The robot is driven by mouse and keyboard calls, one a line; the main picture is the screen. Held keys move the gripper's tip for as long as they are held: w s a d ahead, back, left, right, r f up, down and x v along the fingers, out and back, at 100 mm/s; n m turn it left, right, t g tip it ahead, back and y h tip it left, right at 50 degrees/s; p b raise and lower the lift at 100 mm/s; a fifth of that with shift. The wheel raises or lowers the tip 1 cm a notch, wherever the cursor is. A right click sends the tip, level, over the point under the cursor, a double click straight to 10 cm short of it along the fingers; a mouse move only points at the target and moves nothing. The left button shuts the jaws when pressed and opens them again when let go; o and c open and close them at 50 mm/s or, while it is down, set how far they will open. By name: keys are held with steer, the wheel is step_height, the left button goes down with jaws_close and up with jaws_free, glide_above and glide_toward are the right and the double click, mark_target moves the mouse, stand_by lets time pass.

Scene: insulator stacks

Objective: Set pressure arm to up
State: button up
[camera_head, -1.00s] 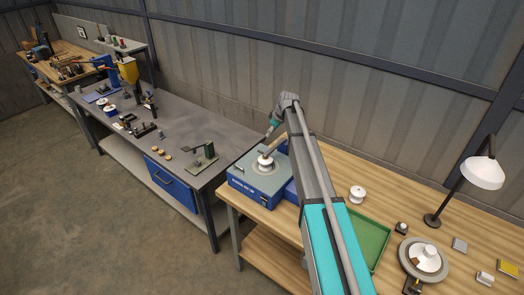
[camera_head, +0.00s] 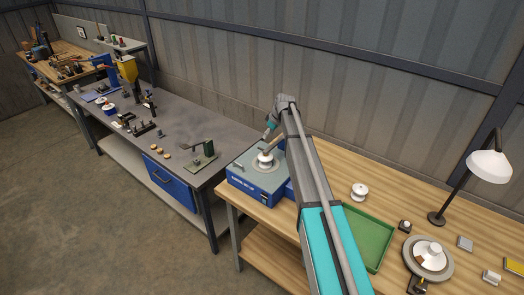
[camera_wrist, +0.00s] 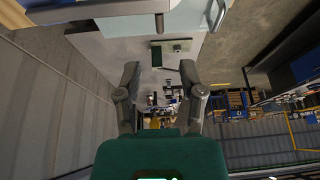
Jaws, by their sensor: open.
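The blue test unit (camera_head: 252,190) stands at the left end of the wooden bench, with a white insulator (camera_head: 265,162) on its round top plate. A grey-brown bar (camera_head: 272,147), which looks like the pressure arm, slants up from above the insulator. My gripper (camera_head: 269,133) is beside the bar's upper end, partly hidden by my wrist; contact cannot be told. In the wrist view my gripper (camera_wrist: 160,73) has its two fingers wide apart with nothing between them. A pale metal bar (camera_wrist: 95,12) crosses the top of that view, beyond the fingertips.
A green tray (camera_head: 368,240), a white spool-shaped insulator (camera_head: 359,191), a round stand (camera_head: 428,262) and a desk lamp (camera_head: 489,166) are on the wooden bench. A grey bench (camera_head: 185,130) with a green press (camera_head: 203,158) stands to the left. The wall is close behind.

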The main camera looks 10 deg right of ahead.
steer(key=shift+b+x, duration=4.15)
steer(key=shift+x, duration=0.7)
jaws_close()
